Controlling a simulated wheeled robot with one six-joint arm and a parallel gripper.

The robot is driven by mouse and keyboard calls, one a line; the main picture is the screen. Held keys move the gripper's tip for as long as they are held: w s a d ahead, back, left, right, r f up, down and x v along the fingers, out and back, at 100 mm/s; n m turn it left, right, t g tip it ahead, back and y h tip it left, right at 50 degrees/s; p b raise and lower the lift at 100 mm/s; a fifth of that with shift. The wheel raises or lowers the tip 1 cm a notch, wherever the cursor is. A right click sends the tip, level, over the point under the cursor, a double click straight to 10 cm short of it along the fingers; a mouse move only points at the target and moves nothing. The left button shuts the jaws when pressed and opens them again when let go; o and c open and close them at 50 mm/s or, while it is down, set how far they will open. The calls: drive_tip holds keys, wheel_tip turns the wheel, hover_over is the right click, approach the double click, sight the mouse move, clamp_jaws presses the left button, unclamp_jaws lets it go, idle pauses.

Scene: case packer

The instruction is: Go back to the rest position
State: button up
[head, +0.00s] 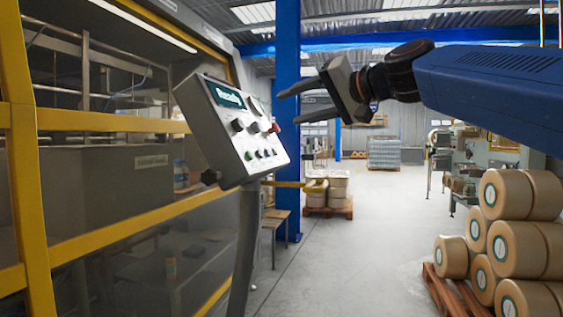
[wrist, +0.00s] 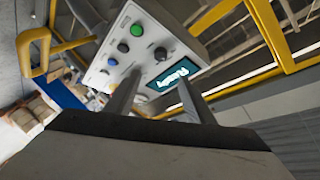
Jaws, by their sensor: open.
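My gripper (head: 287,106) is in the head view, right of the control panel (head: 228,160), with its two fingers apart and pointing left toward it. Nothing shows between the fingers. The panel is a tilted light grey box on a dark post, with a lit display, several knobs and buttons, and a red button (head: 273,128) at its right edge. In the wrist view my gripper (wrist: 150,85) has its fingers apart in front of the panel face. A green button (wrist: 137,30), a blue button and a dark knob show there. I cannot tell the exact gap from fingertips to panel.
A yellow-framed machine (head: 75,245) fills the left. A blue pillar (head: 288,200) stands behind the panel. Large brown rolls (head: 520,247) are stacked on a wooden pallet (head: 452,297) at the right. The grey floor (head: 360,240) in the middle is clear.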

drive_tip(key=s+d+f+g+h, duration=0.2)
drive_tip(key=s+d+f, duration=0.4)
drive_tip(key=f, duration=1.2)
drive_tip(key=s+d+f+g+h, duration=0.2)
drive_tip(key=s+d+f+h, duration=0.3)
drive_tip(key=s+f, duration=0.7)
drive_tip(key=s+d+f+g+h, duration=0.2)
drive_tip(key=s+d+f, duration=0.6)
drive_tip(key=f, duration=1.8)
drive_tip(key=shift+s+d+f+n+g+h, duration=0.15)
drive_tip(key=shift+s+d+n+g+h, duration=0.3)
drive_tip(key=shift+h, duration=0.75)
drive_tip(key=shift+s, duration=0.1)
